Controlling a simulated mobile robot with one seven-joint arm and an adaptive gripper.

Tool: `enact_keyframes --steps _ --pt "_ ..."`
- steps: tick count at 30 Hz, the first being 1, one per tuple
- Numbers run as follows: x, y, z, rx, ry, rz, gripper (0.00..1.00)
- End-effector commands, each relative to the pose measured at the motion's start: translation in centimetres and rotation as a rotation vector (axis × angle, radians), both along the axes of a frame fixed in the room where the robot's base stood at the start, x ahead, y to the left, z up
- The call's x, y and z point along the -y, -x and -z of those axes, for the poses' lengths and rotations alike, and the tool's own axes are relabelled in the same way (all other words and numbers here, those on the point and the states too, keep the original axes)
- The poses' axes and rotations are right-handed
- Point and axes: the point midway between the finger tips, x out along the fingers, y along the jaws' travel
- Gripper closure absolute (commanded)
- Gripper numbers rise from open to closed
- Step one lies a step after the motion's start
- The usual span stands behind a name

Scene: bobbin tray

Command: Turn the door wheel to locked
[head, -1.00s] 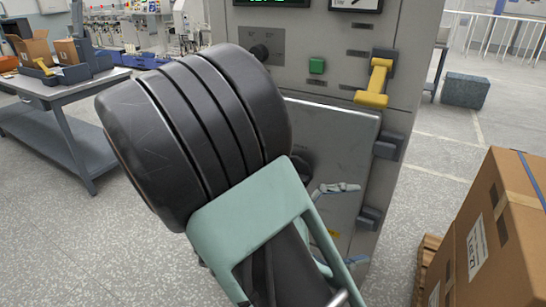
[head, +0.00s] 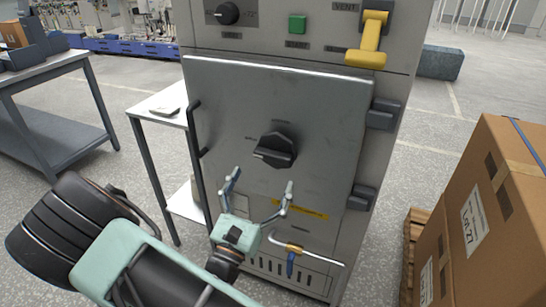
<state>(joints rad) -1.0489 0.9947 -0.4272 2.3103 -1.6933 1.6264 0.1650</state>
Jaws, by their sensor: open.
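The door wheel (head: 275,148) is a dark knob-like handle in the middle of the grey metal door (head: 330,115). Small markings lie around it, too small to read. The door looks shut against the cabinet. My gripper (head: 260,188) is open and empty, with its two fingers pointing up, just below the wheel in the picture and apart from it. Its fingers overlap the lower part of the door.
A yellow lever (head: 370,40), a green button (head: 297,24) and a black knob (head: 228,13) sit above the door. Boxes (head: 500,215) stand at right, a small white table (head: 155,105) at left.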

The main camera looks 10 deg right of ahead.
Motion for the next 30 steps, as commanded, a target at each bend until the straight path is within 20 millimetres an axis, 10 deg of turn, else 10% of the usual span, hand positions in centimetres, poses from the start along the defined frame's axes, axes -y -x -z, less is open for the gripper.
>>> enact_keyframes --steps 10,23,30 --pt "3.3 -4.4 -2.2 0.003 -0.002 0.003 0.07" --pt "3.8 -5.2 -2.7 0.001 -0.001 0.001 0.07" --pt "3.8 -5.2 -2.7 0.001 -0.001 0.001 0.33"
